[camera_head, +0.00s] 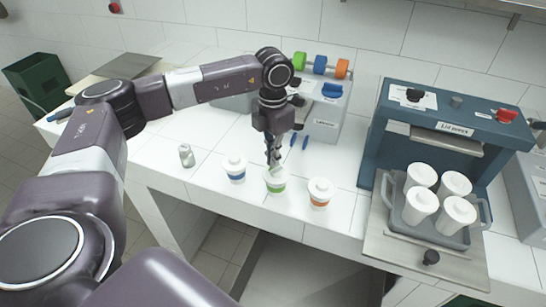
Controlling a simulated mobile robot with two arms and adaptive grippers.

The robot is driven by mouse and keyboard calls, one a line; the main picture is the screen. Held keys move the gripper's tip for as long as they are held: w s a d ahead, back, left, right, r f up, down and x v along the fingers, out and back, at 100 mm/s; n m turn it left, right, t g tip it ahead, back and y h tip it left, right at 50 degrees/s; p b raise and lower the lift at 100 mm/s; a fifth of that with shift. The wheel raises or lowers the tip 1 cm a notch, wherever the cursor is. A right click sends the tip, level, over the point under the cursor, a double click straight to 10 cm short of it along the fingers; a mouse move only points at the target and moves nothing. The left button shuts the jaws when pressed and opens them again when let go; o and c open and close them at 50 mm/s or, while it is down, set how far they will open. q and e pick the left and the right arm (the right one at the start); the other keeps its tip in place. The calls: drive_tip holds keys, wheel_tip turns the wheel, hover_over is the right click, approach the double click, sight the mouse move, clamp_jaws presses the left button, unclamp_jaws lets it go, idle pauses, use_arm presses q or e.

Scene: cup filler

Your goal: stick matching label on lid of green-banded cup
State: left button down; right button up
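The green-banded cup (276,184) stands upright on the white tiled counter, between the blue-banded cup (235,170) and the orange-banded cup (320,193). All three are white with lids. My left gripper (274,163) points down right over the green-banded cup, its fingers at or just above the lid. The fingers look close together, but whether they hold a label is too small to tell. The lid is partly hidden by them. The label dispenser (326,122) behind has blue, green and orange rolls on top (319,64). My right gripper is not in view.
A blue lid press (445,130) stands at the right, with a grey tray (468,237) of several white cups in front. A small metal can (186,155) stands left of the cups. Blue pen-like items (305,142) lie behind. The counter's front edge is close to the cups.

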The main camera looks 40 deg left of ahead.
use_arm(q)
drive_tip(key=c, duration=2.6)
unclamp_jaws()
drive_tip(key=shift+f, duration=0.1)
drive_tip(key=shift+c, duration=0.2)
drive_tip(key=o, duration=0.6)
drive_tip(key=shift+c, duration=0.2)
wheel_tip(320, 180, up, 12)
